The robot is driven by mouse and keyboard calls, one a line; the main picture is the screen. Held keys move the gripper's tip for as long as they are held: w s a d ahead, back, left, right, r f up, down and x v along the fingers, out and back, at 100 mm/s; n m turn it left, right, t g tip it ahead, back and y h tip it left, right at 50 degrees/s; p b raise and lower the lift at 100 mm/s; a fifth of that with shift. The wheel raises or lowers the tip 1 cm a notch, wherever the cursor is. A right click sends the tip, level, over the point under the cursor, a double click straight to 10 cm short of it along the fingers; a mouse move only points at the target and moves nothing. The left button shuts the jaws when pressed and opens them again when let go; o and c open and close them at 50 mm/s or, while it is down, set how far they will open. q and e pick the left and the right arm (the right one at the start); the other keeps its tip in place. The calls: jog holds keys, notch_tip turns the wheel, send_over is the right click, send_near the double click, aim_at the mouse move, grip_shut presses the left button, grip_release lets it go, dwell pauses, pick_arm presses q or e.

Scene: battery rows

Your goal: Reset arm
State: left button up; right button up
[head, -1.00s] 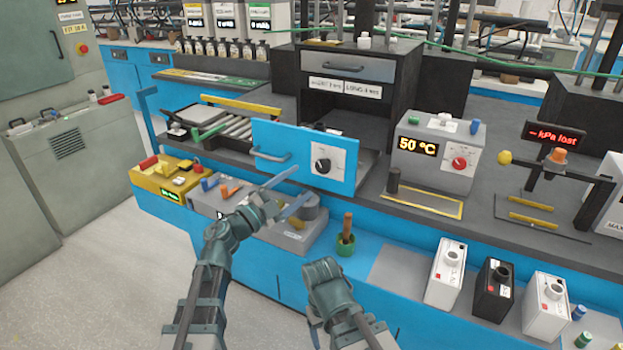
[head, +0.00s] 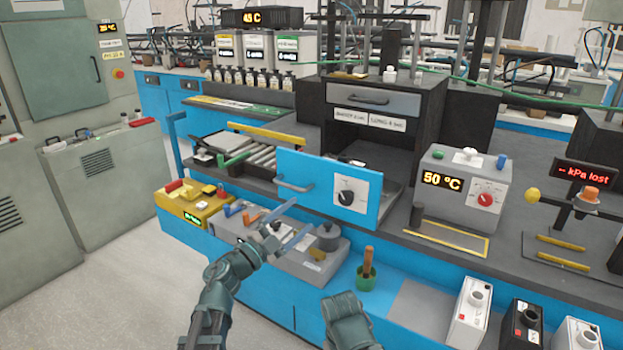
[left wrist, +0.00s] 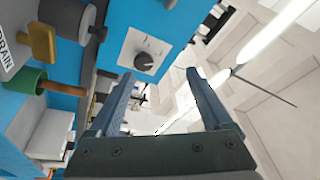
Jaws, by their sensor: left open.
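My left gripper (head: 290,225) is open and empty in the head view, in front of the blue bench. Its two long fingers also show apart in the left wrist view (left wrist: 163,95), with nothing between them. The blue door with a handle and a black dial (head: 328,190) stands just beyond the fingertips; the dial also shows in the left wrist view (left wrist: 144,61). I cannot tell a touch, but the fingers look apart from it. My right arm shows at the bottom middle of the head view, its fingers hidden.
A grey box with a round knob (head: 318,265) and a green cup with a wooden handle (head: 366,277) stand on the lower shelf. A yellow box (head: 190,205) is at left. The 50 °C unit (head: 463,185) stands on the counter. The floor at left is clear.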

pick_arm(q)
jog(key=w+a+r+n+t+y+p, duration=0.3)
jog(key=a+n+y+p, duration=0.45)
jog(key=n+y, duration=0.6)
jog(key=s+d+f+n+g+y+p, duration=0.35)
jog(key=s+f+g+p, duration=0.5)
jog(key=s+g, duration=0.3)
jog(key=s+d+g+h+p, duration=0.1)
jog(key=s+d+g+p, duration=0.1)
jog(key=s, duration=0.5)
jog(key=s+d+g+h+p, duration=0.1)
jog(key=s+d+g+p, duration=0.1)
jog(key=s+g, duration=0.3)
jog(key=s, duration=0.2)
jog(key=shift+s+d+m, duration=0.3)
jog(key=shift+d, duration=0.05)
jog(key=shift+f, duration=0.1)
